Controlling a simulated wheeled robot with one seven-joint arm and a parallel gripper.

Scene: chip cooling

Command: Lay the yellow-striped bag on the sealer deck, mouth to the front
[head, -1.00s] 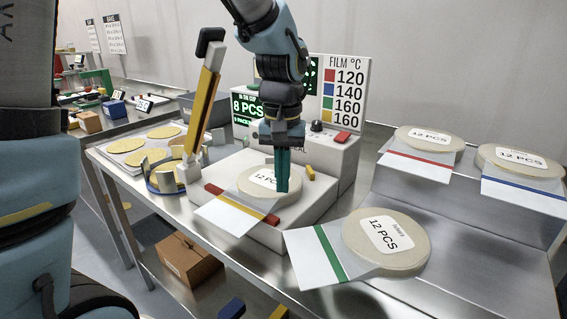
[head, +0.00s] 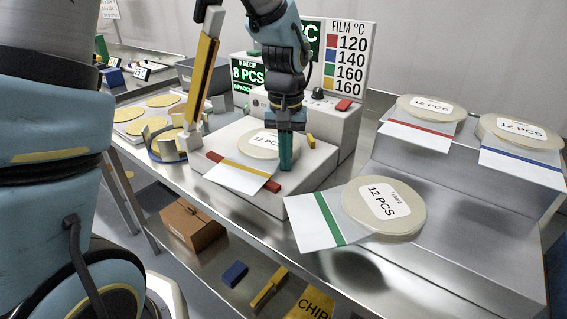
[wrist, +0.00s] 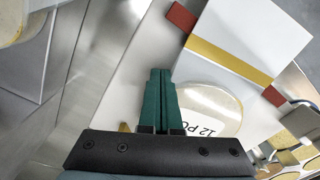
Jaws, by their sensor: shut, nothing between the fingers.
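The yellow-striped bag (head: 256,163) lies on the white sealer deck (head: 318,160). Its round, labelled end is toward the back and its flat white mouth end, with the yellow stripe, points to the front left, over the red bar and past the deck's front edge. It also shows in the wrist view (wrist: 238,45). My gripper (head: 287,163) points down at the right side of the bag's round end, its teal fingers together with nothing between them. In the wrist view the closed fingers (wrist: 161,85) are beside the bag; whether they touch it is unclear.
The raised sealer lever (head: 203,75) stands left of the deck. A green-striped bag (head: 385,209) lies to the right; red-striped (head: 431,109) and blue-striped (head: 519,131) bags lie on the steel step. A cup holder (head: 165,143) and a tray of chips (head: 150,115) are at the left.

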